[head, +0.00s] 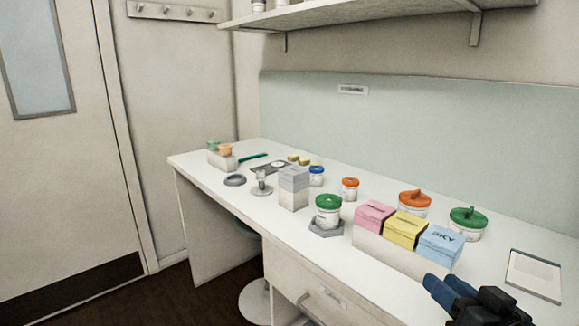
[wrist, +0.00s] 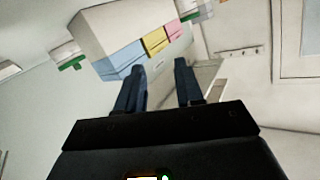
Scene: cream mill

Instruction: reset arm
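My gripper (head: 446,284) is at the lower right of the head view, in front of the desk's (head: 220,180) near right part. In the wrist view its two dark blue fingers (wrist: 160,78) stand apart with nothing between them. The gripper is open and empty. In the head view it is just below the blue box (head: 440,246) marked "SKY". That box also shows beyond the fingers in the wrist view (wrist: 122,62), where the picture is upside down.
Pink (head: 374,215) and yellow (head: 405,229) boxes stand beside the blue one in a white holder. A green-lidded jar (head: 328,211) stands on a grey hexagonal base. A grey block (head: 293,187) and more jars stand behind. A wall shelf (head: 370,14) hangs above.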

